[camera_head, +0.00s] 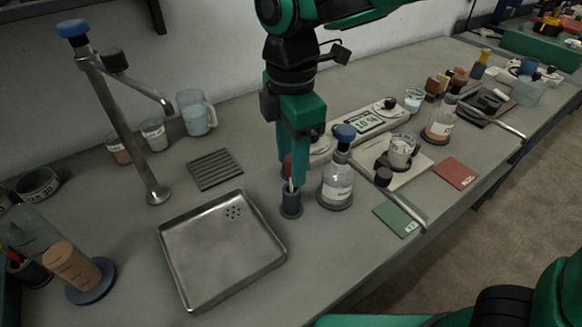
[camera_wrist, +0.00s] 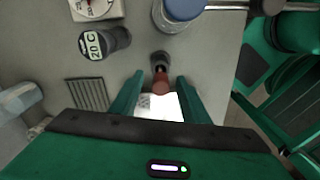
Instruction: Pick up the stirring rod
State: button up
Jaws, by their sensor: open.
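A thin pale rod, which looks like the stirring rod (camera_head: 291,186), stands upright in a small dark round holder (camera_head: 291,204) on the counter. It seems to have a reddish-brown top, partly hidden by my gripper in the head view. In the wrist view the reddish-brown top (camera_wrist: 160,85) shows between my fingers, with the dark holder (camera_wrist: 160,58) just beyond it. My gripper (camera_head: 294,172) points down over the holder, open, with its fingers on either side of the rod. In the wrist view my gripper (camera_wrist: 160,77) shows a gap on both sides of the rod.
A blue-capped bottle (camera_head: 337,186) stands close to the right of the holder. A metal tray (camera_head: 222,250) lies to the left, and a ribbed dark mat (camera_head: 215,169) behind it. A scale (camera_head: 362,124) is behind. A green card (camera_head: 400,218) lies to the right near the counter's front edge.

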grip_shut()
